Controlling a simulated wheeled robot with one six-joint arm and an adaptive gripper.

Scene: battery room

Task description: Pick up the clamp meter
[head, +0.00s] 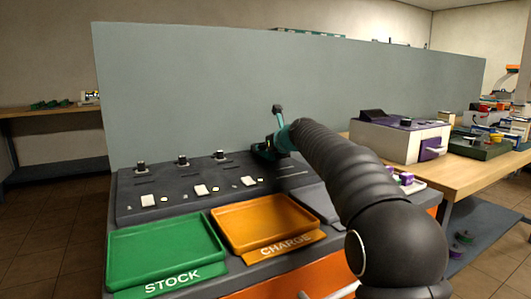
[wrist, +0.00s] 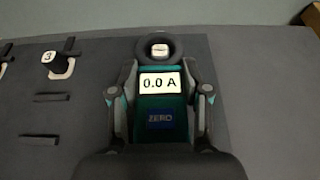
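The clamp meter (head: 264,150) is at the back right of the dark sloped panel, largely hidden by my gripper in the head view. In the wrist view the clamp meter (wrist: 160,106) has a teal and black body, a display reading 0.0 A, a blue ZERO button and a dark ring at its top. A small white piece shows inside the ring. My gripper (wrist: 160,78) has one finger on each side of the meter's body. The fingers are close to its sides; whether they press on it I cannot tell.
The panel carries several black posts with white tags, one marked 3 (wrist: 61,64). A green STOCK tray (head: 165,283) and an orange CHARGE tray (head: 285,246) lie in front, both empty. A grey partition (head: 230,90) stands close behind. A purple-and-white machine (head: 400,138) sits on the right bench.

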